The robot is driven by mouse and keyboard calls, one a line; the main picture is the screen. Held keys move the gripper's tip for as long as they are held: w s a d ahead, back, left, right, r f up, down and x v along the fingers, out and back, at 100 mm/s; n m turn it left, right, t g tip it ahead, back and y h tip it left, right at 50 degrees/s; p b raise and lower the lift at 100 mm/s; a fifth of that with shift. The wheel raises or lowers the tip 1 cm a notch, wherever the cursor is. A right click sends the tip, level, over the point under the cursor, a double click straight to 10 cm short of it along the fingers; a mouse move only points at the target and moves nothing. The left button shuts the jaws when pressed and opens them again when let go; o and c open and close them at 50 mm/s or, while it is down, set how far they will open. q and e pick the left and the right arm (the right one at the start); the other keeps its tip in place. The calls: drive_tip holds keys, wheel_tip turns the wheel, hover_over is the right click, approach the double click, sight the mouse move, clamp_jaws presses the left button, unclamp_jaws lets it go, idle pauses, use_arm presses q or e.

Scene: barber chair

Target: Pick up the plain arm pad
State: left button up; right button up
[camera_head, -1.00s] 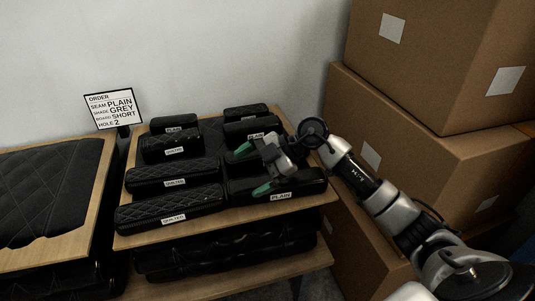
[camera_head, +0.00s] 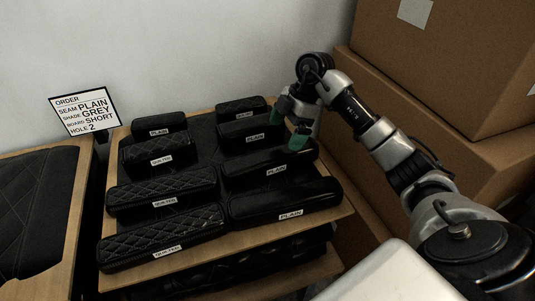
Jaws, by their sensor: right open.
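Several black arm pads lie in two columns on a wooden-edged board (camera_head: 190,259). In the right column, smooth pads with PLAIN labels are the front pad (camera_head: 285,199), the third pad from the back (camera_head: 250,168) and the second from the back (camera_head: 245,129). A small pad labelled PLAIN (camera_head: 157,122) is at the back of the left column. My right gripper (camera_head: 288,130) is open over the right ends of the second and third pads of the right column. Its green fingertips are apart. Whether they touch a pad is unclear. My left gripper is out of view.
Quilted pads (camera_head: 160,191) fill the rest of the left column. An order sign (camera_head: 85,110) reads PLAIN, GREY, SHORT, HOLE 2. Cardboard boxes (camera_head: 450,60) stand close on the right, behind my right arm. A quilted panel (camera_head: 35,205) lies at the left.

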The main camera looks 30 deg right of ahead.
sight(274, 153)
drive_tip(key=x, duration=0.9)
drive_tip(key=shift+a+f+b, duration=0.1)
drive_tip(key=shift+a+b, duration=0.1)
drive_tip(key=shift+b, duration=0.2)
drive_tip(key=shift+w+a+f, duration=0.1)
drive_tip(key=shift+f, duration=0.2)
drive_tip(key=c, duration=1.2)
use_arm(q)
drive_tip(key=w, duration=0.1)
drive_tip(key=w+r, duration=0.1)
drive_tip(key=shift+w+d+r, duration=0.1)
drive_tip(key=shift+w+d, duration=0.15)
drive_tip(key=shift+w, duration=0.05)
use_arm(e)
drive_tip(key=shift+c, duration=0.4)
drive_tip(key=shift+r, duration=0.15)
